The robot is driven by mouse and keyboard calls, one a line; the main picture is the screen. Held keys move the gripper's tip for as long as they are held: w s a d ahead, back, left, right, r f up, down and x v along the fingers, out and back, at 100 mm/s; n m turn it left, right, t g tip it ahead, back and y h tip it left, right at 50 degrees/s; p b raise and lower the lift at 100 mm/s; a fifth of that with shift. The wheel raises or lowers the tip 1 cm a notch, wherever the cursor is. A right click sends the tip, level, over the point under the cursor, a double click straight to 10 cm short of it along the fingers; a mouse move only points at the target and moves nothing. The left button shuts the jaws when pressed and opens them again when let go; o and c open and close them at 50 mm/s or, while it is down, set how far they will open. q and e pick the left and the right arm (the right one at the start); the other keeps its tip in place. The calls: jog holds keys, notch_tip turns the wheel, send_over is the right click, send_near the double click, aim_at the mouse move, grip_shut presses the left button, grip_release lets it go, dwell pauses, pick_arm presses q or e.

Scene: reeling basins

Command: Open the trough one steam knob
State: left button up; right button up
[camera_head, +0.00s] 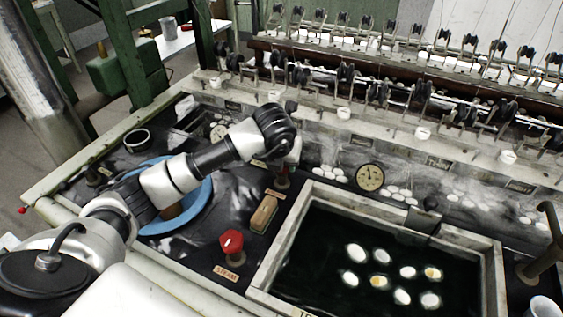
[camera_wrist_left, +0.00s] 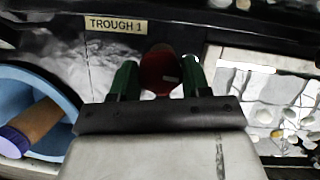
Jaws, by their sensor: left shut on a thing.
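My left gripper (camera_head: 286,163) reaches over the basin bench, pointing down behind the red steam knob (camera_head: 231,243). That knob stands on a short stem above a STEAM label (camera_head: 227,273), and the gripper is apart from it in the head view. In the left wrist view the green fingers (camera_wrist_left: 160,82) are shut on a dark red round knob (camera_wrist_left: 160,71). A TROUGH 1 label (camera_wrist_left: 115,24) is just above it. The held knob's stem is hidden below the fingers. My right gripper is not in view.
A trough (camera_head: 497,270) of dark water with several white cocoons lies right of the knobs. A blue basin (camera_head: 204,200) with a brown-handled tool sits under my left arm. A brown block (camera_head: 264,214) lies between the knobs. A gauge (camera_head: 369,177) and reeling spindles line the back.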

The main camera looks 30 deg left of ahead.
pick_arm(q)
jog(key=shift+w+r+n, duration=0.1)
jog(key=shift+r+n, duration=0.05)
jog(key=shift+n, duration=0.15)
jog(key=o, duration=0.9)
jog(key=b+v, duration=0.1)
jog(key=v, duration=0.9)
jog(key=shift+s+d+r, duration=0.1)
jog(key=shift+s+r, duration=0.15)
jog(key=shift+r, duration=0.05)
